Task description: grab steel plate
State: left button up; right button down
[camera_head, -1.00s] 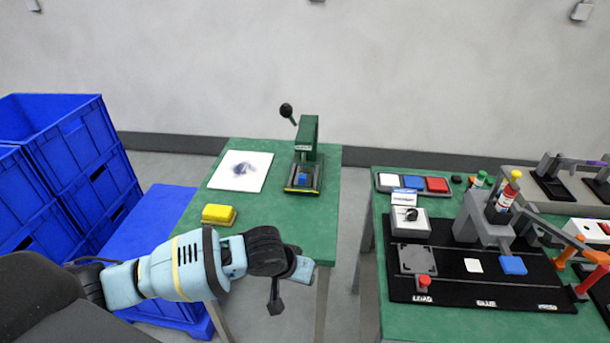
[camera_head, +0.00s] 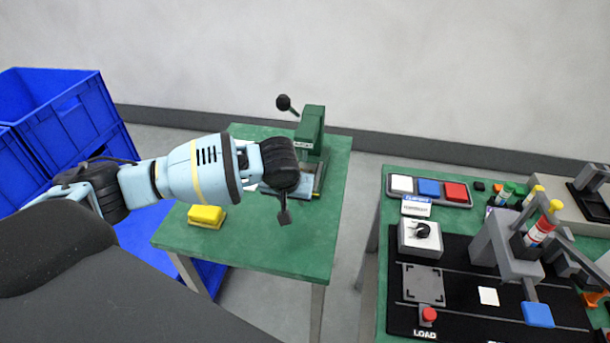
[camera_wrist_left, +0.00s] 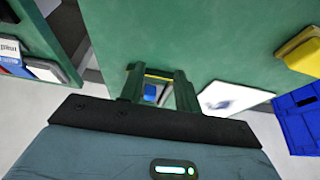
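No piece is clearly recognisable as a loose steel plate. A flat grey square (camera_head: 424,284) with dark corner marks lies on the black board of the right table. The green lever press (camera_head: 310,128) stands on the left table; its blue block shows in the left wrist view (camera_wrist_left: 151,93). My left gripper (camera_head: 284,208) is over the left table, in front of the press and covering its lower part. A dark finger points down; its spread is unclear. The white sheet with a dark smudge (camera_wrist_left: 232,98) shows in the left wrist view, mostly hidden by my arm in the head view.
A yellow block (camera_head: 206,216) sits on the left green table (camera_head: 262,258). Blue crates (camera_head: 62,110) stand at the left. A gap separates the tables. The right table holds a black board, a white box with a knob (camera_head: 420,236), coloured bins (camera_head: 429,188) and a grey fixture (camera_head: 505,250).

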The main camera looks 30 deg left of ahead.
aim_at(305, 171)
pick_arm(q)
jog(key=w, duration=0.2)
jog(key=w+a, duration=0.1)
jog(key=w, duration=0.1)
jog(key=shift+w+f, duration=0.1)
jog(key=shift+w, duration=0.05)
jog(key=shift+w+a+b, duration=0.2)
jog(key=shift+w+b, duration=0.1)
jog(key=shift+w, duration=0.4)
pick_arm(e)
jog(key=shift+a+f, duration=0.2)
jog(key=shift+f, duration=0.15)
pick_arm(q)
jog(key=shift+w+a, duration=0.1)
jog(key=shift+w, duration=0.3)
jog(key=shift+w+a+b, duration=0.25)
jog(key=shift+w+b, duration=0.05)
jog(key=shift+w, duration=0.7)
jog(key=shift+x, duration=1.15)
jog(key=shift+w+a+f+b, duration=0.1)
jog(key=shift+w+f+b, duration=0.15)
jog(key=shift+f+b, duration=0.05)
pick_arm(e)
jog(key=shift+s+f, duration=0.65)
jog(key=shift+f, duration=0.15)
